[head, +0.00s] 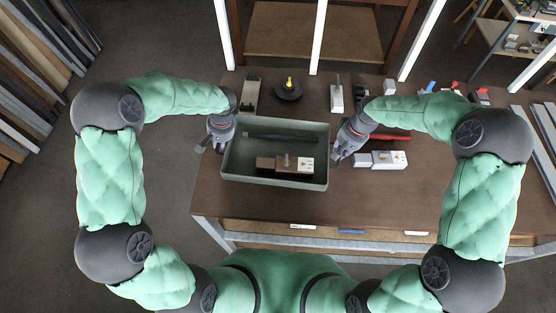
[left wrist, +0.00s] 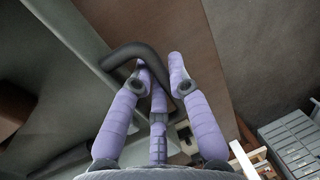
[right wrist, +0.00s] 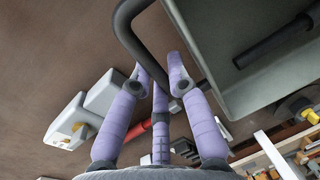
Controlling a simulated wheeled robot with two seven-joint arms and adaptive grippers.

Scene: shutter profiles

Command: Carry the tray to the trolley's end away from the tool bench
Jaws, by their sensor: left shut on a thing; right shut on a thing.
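The grey-green tray (head: 270,182) is over the left part of a brown-topped table in the head view. It holds a dark rod (head: 285,137) and a brown block (head: 270,165) with a pale end. My left gripper (head: 222,132) is at the tray's left end, shut on a dark bent handle (left wrist: 128,52). My right gripper (head: 345,145) is at the right end, shut on the other handle (right wrist: 127,30). The tray looks about level. I cannot tell whether its base touches the top. I cannot tell which furniture is the trolley.
The brown-topped table (head: 410,210) has drawers at its front. A grey-white device (head: 385,160) and a red tool (head: 395,137) lie right of the tray. A black round base with a yellow top (head: 289,90) stands behind. Long profiles (head: 35,50) stand at far left. Floor shows between.

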